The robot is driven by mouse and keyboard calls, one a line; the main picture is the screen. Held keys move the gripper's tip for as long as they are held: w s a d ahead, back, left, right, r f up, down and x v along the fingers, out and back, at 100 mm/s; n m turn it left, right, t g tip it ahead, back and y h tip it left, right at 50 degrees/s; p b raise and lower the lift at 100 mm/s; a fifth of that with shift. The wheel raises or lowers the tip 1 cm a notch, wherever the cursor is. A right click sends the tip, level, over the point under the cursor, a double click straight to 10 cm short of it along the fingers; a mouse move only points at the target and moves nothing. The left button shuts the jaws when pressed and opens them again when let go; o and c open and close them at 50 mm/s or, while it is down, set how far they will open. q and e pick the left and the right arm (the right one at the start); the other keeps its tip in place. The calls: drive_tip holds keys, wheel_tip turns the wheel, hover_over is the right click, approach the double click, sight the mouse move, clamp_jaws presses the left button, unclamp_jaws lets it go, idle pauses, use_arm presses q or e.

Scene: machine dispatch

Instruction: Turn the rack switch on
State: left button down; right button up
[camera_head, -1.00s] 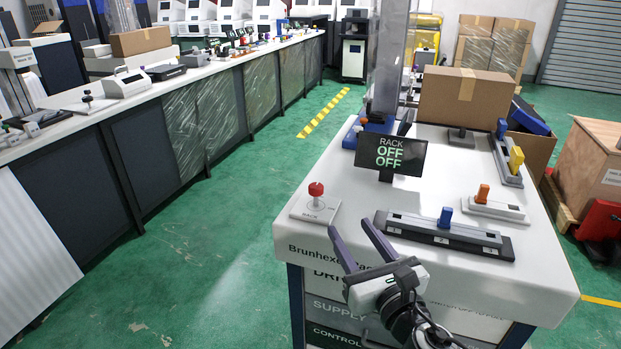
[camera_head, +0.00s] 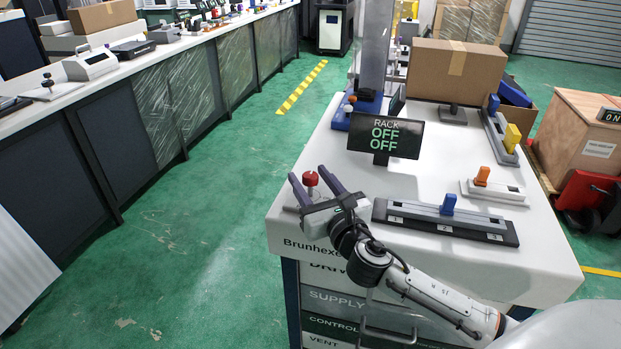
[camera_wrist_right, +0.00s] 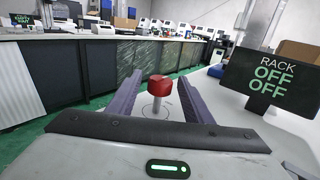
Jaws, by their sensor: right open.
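The rack switch is a small lever with a red knob (camera_head: 311,179) on a pale base plate at the near left corner of the white console top (camera_head: 430,178). A black display (camera_head: 385,137) behind it reads RACK OFF OFF. My right gripper (camera_head: 316,180) is open at the switch, one purple finger on either side of the red knob. The right wrist view shows the red knob (camera_wrist_right: 160,88) between the two spread fingers, with gaps on both sides. The gripper body hides much of the switch's base in the head view. My left gripper is not in view.
A slider with a blue handle (camera_head: 448,204) lies right of my right gripper. An orange-handled switch (camera_head: 482,176) and a yellow-handled slider (camera_head: 512,138) stand farther right. A cardboard box (camera_head: 456,72) sits at the back. Green floor is clear on the left.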

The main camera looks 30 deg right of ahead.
drive_tip(key=shift+w, duration=0.1)
drive_tip(key=c, duration=1.1)
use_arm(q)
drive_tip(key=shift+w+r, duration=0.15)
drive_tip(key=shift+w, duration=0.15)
use_arm(e)
drive_tip(key=shift+o, duration=0.2)
